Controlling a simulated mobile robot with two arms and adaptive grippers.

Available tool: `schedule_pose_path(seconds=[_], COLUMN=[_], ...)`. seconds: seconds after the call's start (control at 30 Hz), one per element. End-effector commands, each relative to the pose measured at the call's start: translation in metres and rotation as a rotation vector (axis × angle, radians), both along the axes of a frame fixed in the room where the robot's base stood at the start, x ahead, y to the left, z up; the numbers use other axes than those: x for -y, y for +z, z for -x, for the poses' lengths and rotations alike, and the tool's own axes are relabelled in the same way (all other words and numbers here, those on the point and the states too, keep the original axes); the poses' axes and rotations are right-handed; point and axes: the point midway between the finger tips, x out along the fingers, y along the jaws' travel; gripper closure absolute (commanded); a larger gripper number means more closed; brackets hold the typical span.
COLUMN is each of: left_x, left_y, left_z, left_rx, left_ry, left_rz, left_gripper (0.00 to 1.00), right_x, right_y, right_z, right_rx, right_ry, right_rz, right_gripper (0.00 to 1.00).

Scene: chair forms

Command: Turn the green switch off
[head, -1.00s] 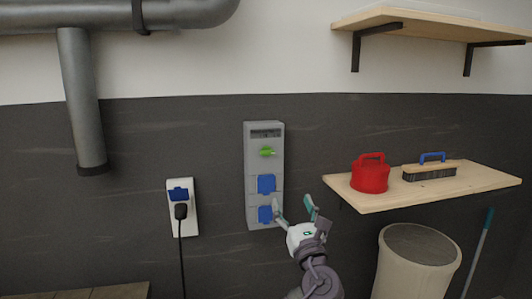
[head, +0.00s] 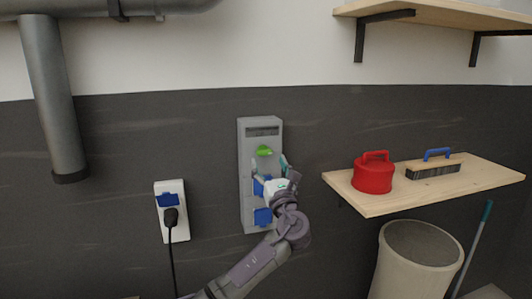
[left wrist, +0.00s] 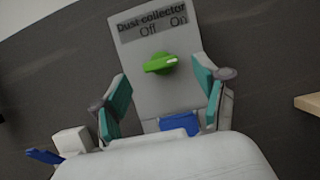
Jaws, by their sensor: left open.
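The green switch (head: 264,151) is a rotary knob on the upper part of a grey wall panel (head: 246,205). In the left wrist view the green switch (left wrist: 160,63) sits under a label reading "Dust collector", "Off" on the left and "On" on the right. The knob's white-marked end points right, toward "On". My left gripper (head: 270,166) is open, just below the knob in the head view. In the left wrist view its two teal-padded fingers (left wrist: 160,98) stand apart on either side of the panel below the knob, not touching it. My right gripper is not in view.
Blue socket covers (head: 263,216) sit on the panel below the knob. A white outlet (head: 172,222) with a black plug and cable is to the left. A wooden shelf (head: 395,205) with a red canister (head: 373,176) and a brush (head: 433,168) is to the right.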

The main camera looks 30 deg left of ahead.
Motion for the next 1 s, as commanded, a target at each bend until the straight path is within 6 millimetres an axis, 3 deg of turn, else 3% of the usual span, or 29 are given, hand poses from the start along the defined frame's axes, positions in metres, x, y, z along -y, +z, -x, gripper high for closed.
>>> schedule_pose_path(seconds=[0.2,0.57,0.93,1.0], left_x=[-0.019,-0.023,-0.023,-0.022], left_y=[0.011,0.012,0.012,0.012], left_z=[-0.016,-0.019,-0.019,-0.019], left_rx=[0.0,0.0,-0.001,0.0], left_ry=[0.001,0.0,0.0,0.0], left_rz=[0.0,0.001,0.001,0.001], left_gripper=[0.27,0.27,0.85,0.87], right_x=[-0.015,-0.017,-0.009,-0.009], right_y=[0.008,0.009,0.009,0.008], right_z=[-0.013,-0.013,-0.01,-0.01], right_rx=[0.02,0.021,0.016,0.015], right_ry=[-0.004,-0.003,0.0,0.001], right_rz=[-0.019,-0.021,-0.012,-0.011], right_gripper=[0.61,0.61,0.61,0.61])
